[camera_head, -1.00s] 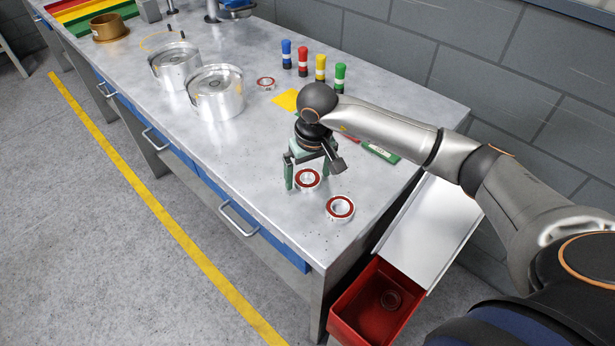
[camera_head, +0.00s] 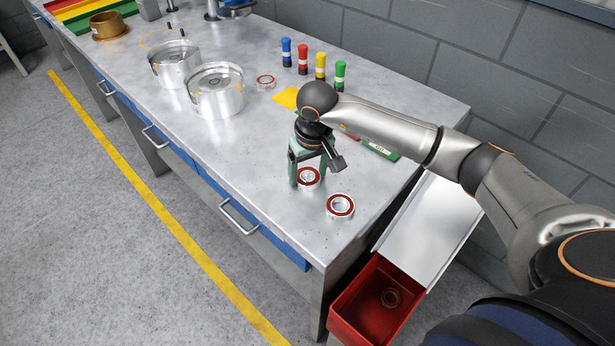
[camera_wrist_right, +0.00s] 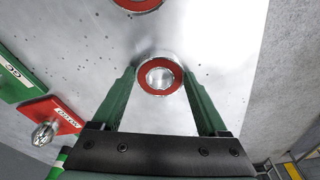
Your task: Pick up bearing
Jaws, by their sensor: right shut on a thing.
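A bearing (camera_head: 310,185) with a red ring and silver rim rests at the near end of the metal table. My right gripper (camera_head: 306,177), with green fingers, points down and is shut on it. In the right wrist view the bearing (camera_wrist_right: 160,91) sits between the two fingertips (camera_wrist_right: 160,76). A second, similar bearing (camera_head: 341,214) lies just to the right and nearer, apart from the gripper; part of it shows at the top of the wrist view. A third bearing (camera_head: 266,87) lies farther back by the silver housings. My left gripper is out of view.
Two silver housings (camera_head: 217,103) stand left on the table (camera_head: 260,150). Blue, red, yellow and green bottles (camera_head: 320,67) stand behind. A red bin (camera_head: 365,310) with a clear ring inside and a grey chute (camera_head: 425,235) are off the table's right end.

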